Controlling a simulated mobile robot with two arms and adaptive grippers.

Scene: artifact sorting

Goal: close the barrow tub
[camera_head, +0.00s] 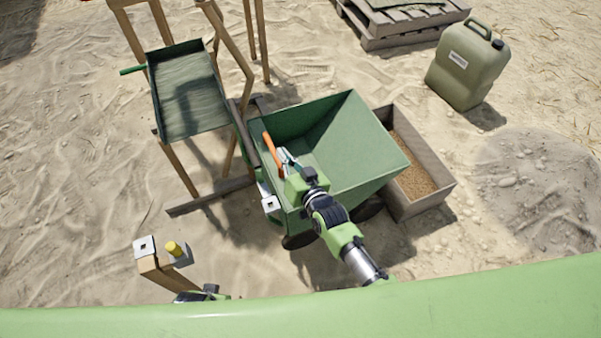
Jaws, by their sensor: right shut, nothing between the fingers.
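The barrow tub (352,150) is a green, open-topped tub with sloping walls on dark wheels, at the centre of the head view. Its inside shows, and it looks empty. An orange handle (272,153) stands at its left side. My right gripper (284,156) is over the tub's near left part, right beside the orange handle. It is shut with nothing between its fingers; whether it touches the handle I cannot tell. Part of what seems my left gripper (200,296) shows at the bottom left, mostly hidden, so its fingers cannot be made out.
A wooden sieve frame (190,90) with a green screen stands left of the tub. A wooden box of grain-like material (436,196) lies right of it. A post with a yellow knob (174,248) is at the lower left. A jerrycan (468,68) and pallet (400,38) are behind.

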